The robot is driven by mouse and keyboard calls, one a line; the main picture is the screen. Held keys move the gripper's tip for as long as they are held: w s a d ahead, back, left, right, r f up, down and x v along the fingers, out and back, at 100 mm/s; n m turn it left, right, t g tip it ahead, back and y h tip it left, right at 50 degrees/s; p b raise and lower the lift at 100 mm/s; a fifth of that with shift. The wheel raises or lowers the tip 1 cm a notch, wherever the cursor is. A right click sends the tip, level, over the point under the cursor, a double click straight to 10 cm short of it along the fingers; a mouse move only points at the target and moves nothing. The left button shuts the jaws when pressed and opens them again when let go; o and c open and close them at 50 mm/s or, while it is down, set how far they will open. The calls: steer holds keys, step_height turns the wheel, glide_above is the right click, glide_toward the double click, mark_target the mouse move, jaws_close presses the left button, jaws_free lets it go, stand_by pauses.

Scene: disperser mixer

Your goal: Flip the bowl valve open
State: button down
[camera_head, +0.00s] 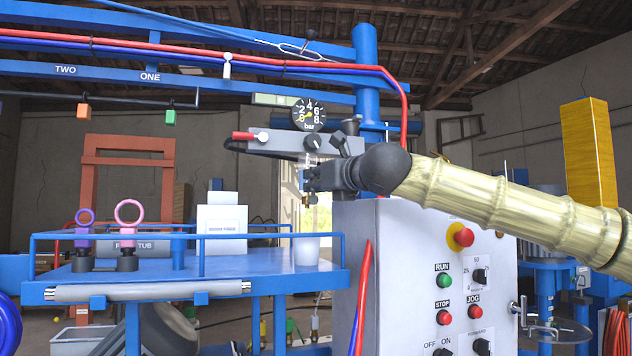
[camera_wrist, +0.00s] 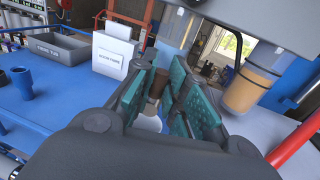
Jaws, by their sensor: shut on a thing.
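My gripper (camera_head: 314,180) is below the grey air unit with the gauge (camera_head: 309,115). In the wrist view its teal-padded fingers (camera_wrist: 168,92) are closed around a small brown, brass-like piece (camera_wrist: 157,84) under a clear bowl (camera_wrist: 178,28). This piece looks like the bowl valve; a brass bit (camera_head: 306,201) shows just under the fingers in the head view. The pads hide most of it, so I cannot tell how its lever is turned. An amber bowl (camera_wrist: 246,92) hangs to the right. A white cup (camera_head: 307,250) stands on the blue shelf below the gripper.
The blue railed shelf (camera_head: 200,278) holds a white box (camera_head: 222,228), a grey tub (camera_head: 137,246) and ring-handled items (camera_head: 127,216). The white control cabinet (camera_head: 425,285) stands right under my arm. Red hoses (camera_head: 404,95) run beside the unit.

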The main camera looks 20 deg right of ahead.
steer(key=shift+r, duration=0.1)
steer(key=shift+a+n+p, duration=0.15)
steer(key=shift+n+p, duration=0.25)
steer(key=shift+p, duration=0.1)
steer(key=n+p, duration=0.1)
steer(key=a+n+p, duration=0.1)
steer(key=p, duration=0.1)
steer(key=shift+r+n+g, duration=0.15)
steer(key=shift+n+g, duration=0.25)
steer(key=shift+s+a+f+n+g+h+p, duration=0.15)
steer(key=shift+a+f+n+h+p, duration=0.5)
steer(key=shift+n+p, duration=1.2)
steer(key=shift+w+a+f+n+g+h+p, duration=0.15)
steer(key=shift+a+f+n+h+p, duration=0.35)
steer(key=shift+f+n+p, duration=1.15)
steer(key=shift+s+a+r+n+g+h+p, duration=0.15)
steer(key=shift+a+n+h+p, duration=0.4)
steer(key=shift+n+p, duration=1.4)
steer(key=shift+f+n+b, duration=0.25)
steer(key=shift+n+b, duration=0.35)
steer(key=shift+n, duration=0.15)
steer(key=c, duration=1.4)
jaws_free()
steer(key=shift+d, duration=0.1)
steer(key=shift+c, duration=0.2)
steer(key=shift+r, duration=0.1)
